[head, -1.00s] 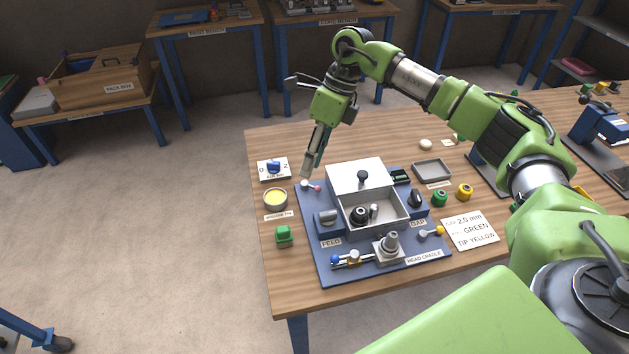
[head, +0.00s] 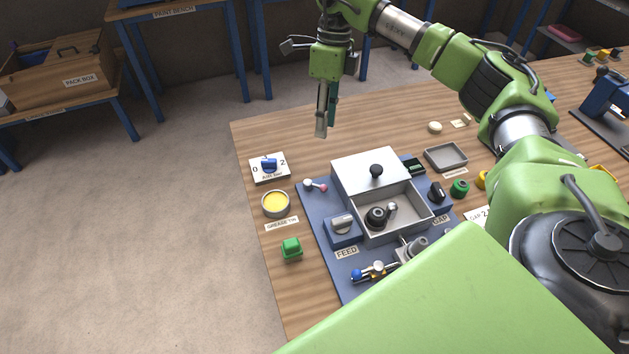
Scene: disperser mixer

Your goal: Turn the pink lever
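The pink lever (head: 316,186) is a small lever at the back left corner of the blue mixer base (head: 312,209). Its pink knob points right and slightly toward me, and a pale knob is at its left end. My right gripper (head: 325,130) hangs with fingers pointing down, behind and above the lever in the picture, apart from it. Nothing shows between its fingers. They overlap from this angle, so their opening is unclear. My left gripper is out of view.
Near the lever are the white lidded box (head: 370,166), the FEED knob (head: 342,226), a yellow grease tin (head: 275,204), a blue switch on a white plate (head: 269,167) and a green button (head: 291,249). My arm hides the front right.

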